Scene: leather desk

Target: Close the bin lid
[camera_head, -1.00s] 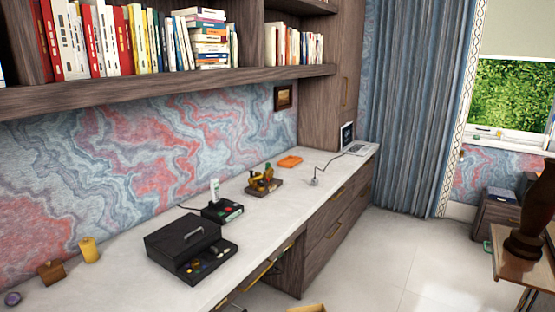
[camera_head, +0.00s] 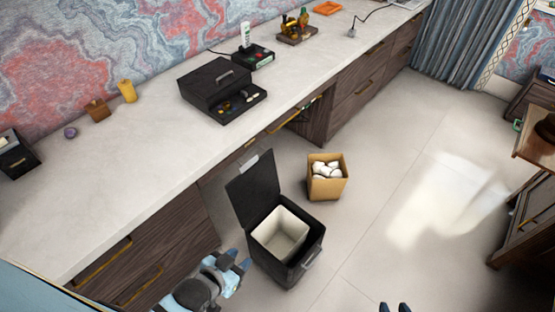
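The black bin (camera_head: 265,258) stands on the floor in front of the desk. Its lid (camera_head: 254,190) is raised, tilted up on the desk side, and the pale inside shows with nothing visible in it. A light tab (camera_head: 249,160) sits at the lid's upper edge, and a grey handle or pedal (camera_head: 309,261) is on the bin's near right side. My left gripper (camera_head: 240,262) is just left of the bin, with its fingers apart and nothing seen between them. My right gripper (camera_head: 395,307) shows only as two separated dark tips at the bottom edge, right of the bin.
A cardboard box (camera_head: 327,187) with white crumpled balls stands on the floor behind and right of the bin. The white desk (camera_head: 130,165) with wooden drawers runs along the left. A wooden table (camera_head: 538,145) is at the right. The floor between is clear.

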